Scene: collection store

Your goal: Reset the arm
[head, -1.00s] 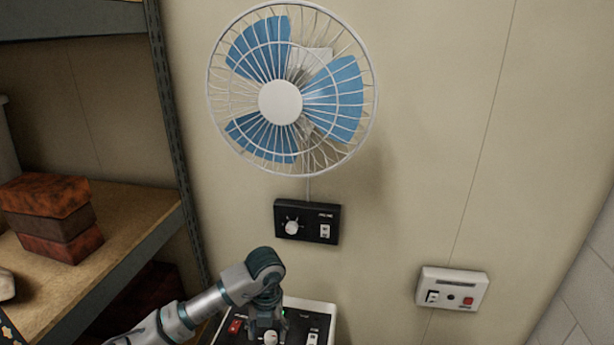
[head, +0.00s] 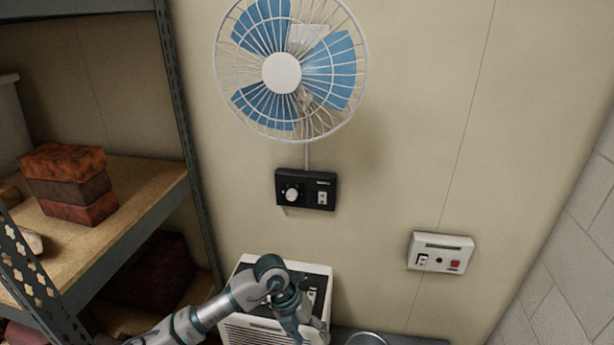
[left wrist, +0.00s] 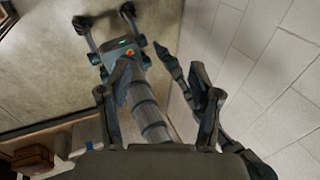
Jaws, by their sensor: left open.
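My left arm comes in from the lower left in the head view. Its left gripper (head: 308,328) points down in front of a white panel unit (head: 245,325) low on the wall and hides part of its controls. In the left wrist view the two fingers of the left gripper (left wrist: 162,85) stand apart with nothing between them. Parts of my own body show beyond them. My right gripper cannot be made out in either view.
A wall fan (head: 282,73) hangs above a black control box (head: 306,189). A white switch box (head: 440,253) is on the wall at right. A metal shelf (head: 130,215) with stacked brown boxes (head: 65,180) stands at left.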

